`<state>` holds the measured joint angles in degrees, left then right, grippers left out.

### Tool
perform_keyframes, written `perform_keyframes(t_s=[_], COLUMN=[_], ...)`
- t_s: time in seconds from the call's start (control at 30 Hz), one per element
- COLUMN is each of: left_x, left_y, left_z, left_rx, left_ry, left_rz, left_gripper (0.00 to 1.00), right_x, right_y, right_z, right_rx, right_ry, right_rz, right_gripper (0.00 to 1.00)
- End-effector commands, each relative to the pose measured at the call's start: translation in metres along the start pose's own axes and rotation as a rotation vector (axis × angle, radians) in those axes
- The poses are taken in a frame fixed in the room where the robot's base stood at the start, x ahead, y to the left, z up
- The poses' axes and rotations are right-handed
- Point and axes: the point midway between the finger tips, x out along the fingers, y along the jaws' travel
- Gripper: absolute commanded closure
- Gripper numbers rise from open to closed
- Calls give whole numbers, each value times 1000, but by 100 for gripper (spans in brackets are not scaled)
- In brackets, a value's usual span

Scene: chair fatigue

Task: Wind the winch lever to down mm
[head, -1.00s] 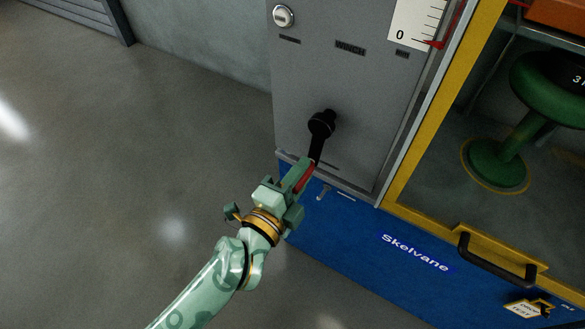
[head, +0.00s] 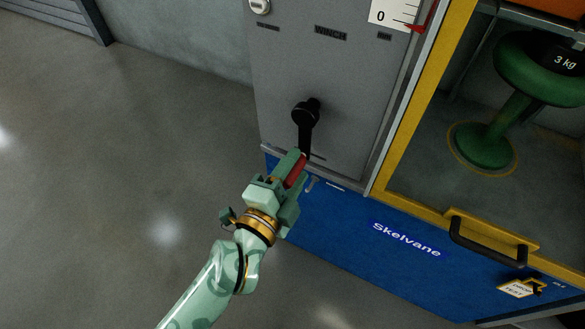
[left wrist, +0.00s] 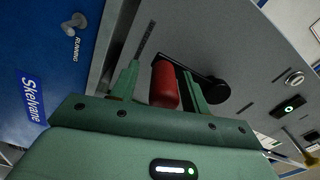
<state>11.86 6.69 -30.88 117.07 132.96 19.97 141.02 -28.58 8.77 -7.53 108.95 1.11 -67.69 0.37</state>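The winch lever is a black crank (head: 305,118) on the grey panel, its arm pointing down to a red handle (head: 297,170). The handle also shows in the left wrist view (left wrist: 164,85). My left gripper (head: 294,168) is at the handle, one finger on each side of it. In the left wrist view the fingers stand apart with a visible gap beside the handle, so it looks open around it. A white scale (head: 393,12) with a 0 mark and a red pointer (head: 421,27) is at the top, partly cut off. My right gripper is out of view.
Right of the panel is a yellow-framed bay (head: 414,110) with a green stand (head: 488,145) and a black 3 kg weight (head: 563,61). The floor at left is clear.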

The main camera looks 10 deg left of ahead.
Motion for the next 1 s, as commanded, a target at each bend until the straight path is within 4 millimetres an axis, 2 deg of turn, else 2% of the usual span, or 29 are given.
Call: perform_keyframes(t_s=[0.33, 0.47, 0.67, 0.8, 1.0], left_x=[-1, -13, -61, -100, -142], left_y=[-2, -2, -2, 0, 0], left_z=[0, 0, 0, 0, 0], left_rx=[3, 2, 1, -1, -1], left_ry=[0, -1, -2, -4, -4], left_rz=[-4, -3, 1, 2, 2], left_gripper=[54, 54, 54, 54, 54], right_x=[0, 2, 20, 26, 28], right_y=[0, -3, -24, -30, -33], right_z=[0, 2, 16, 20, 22], right_rx=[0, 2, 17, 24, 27], right_ry=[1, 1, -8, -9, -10], right_rz=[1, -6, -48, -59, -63], right_gripper=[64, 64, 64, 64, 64])
